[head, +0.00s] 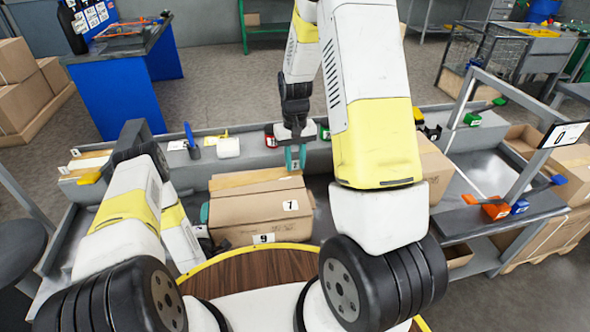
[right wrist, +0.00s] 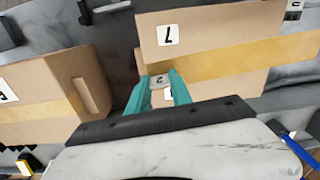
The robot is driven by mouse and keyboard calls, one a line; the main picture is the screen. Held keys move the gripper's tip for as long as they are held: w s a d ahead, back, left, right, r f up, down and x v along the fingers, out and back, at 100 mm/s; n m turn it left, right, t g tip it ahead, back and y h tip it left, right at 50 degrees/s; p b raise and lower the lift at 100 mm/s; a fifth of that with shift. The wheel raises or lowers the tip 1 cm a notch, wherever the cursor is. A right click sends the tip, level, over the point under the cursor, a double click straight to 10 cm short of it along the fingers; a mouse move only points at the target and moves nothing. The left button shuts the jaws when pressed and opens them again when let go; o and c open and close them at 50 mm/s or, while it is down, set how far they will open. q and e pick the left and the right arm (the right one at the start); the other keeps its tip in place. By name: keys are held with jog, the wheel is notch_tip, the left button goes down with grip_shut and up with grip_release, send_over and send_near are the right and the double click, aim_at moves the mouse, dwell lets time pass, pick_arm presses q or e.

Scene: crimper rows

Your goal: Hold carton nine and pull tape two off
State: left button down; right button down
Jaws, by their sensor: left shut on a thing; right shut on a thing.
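A brown carton (head: 250,215) lies on the grey line in the middle of the head view. A label 7 is on its face; a label 9 (head: 263,238) shows at its near lower edge, and I cannot tell whether that is on the carton. A yellowish tape (right wrist: 240,62) runs along the carton in the right wrist view. My right gripper (right wrist: 162,85) is shut on the tape's end, where a small tag 2 shows between the fingertips. My left gripper (head: 204,212) is at the carton's left end, shut on it; its fingertips are partly hidden.
A second carton (right wrist: 55,95) lies close beside in the right wrist view, with a gap between. A blue workbench (head: 110,85) stands at back left. Small coloured tape tools sit along the line's far ledge (head: 355,128). Orange and blue tools (head: 495,207) lie on the right.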

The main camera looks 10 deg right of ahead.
jog(key=shift+r, duration=0.2)
jog(key=shift+r, duration=4.3)
pick_arm(q)
jog(key=c, duration=1.4)
grip_release()
pick_arm(e)
jog(key=shift+s, duration=0.1)
